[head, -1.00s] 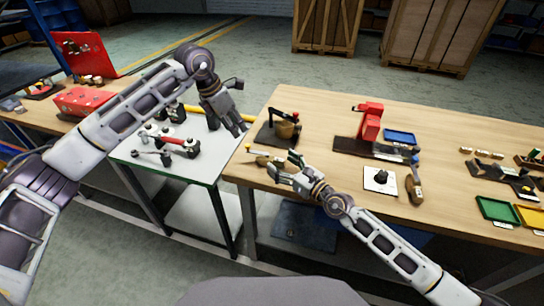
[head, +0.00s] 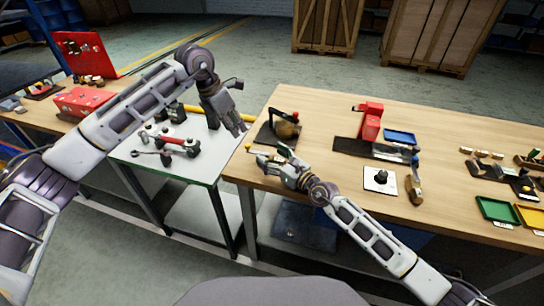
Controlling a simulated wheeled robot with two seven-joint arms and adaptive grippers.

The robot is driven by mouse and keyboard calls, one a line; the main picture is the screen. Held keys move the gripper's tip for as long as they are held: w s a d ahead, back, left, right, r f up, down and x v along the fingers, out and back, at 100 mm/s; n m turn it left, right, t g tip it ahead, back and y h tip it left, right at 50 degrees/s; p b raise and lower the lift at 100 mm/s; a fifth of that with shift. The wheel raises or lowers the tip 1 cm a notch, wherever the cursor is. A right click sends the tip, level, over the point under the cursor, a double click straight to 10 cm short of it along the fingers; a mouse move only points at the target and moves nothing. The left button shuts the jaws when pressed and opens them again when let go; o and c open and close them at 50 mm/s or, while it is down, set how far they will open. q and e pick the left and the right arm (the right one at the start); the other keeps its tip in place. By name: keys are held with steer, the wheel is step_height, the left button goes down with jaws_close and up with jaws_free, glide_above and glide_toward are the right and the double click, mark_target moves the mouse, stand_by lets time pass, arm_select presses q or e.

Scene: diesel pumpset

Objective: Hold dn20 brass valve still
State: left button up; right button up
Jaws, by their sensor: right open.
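A brass-coloured rounded body (head: 288,130), which may be the dn20 brass valve, sits on a dark plate (head: 266,136) near the table's left end, with a dark arm above it. My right gripper (head: 273,158) is open just in front of it, low over the wood. I see no clear contact with the brass body. A small yellow-tipped item (head: 249,148) lies by the table's left edge, just left of the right fingers, which partly hide it. My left gripper (head: 238,127) hangs over the gap beside the grey table; its jaw opening is unclear.
The wooden table (head: 450,130) bears a red press-like tool (head: 369,122), a blue tray (head: 399,136), a white plate with a black knob (head: 380,180) and green (head: 497,210) and yellow trays. A lower grey table (head: 195,165) with tools stands left, across a gap.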

steer(key=shift+c, duration=0.4)
steer(key=c, duration=0.6)
steer(key=shift+o, duration=0.2)
jaws_close()
stand_by(0.6)
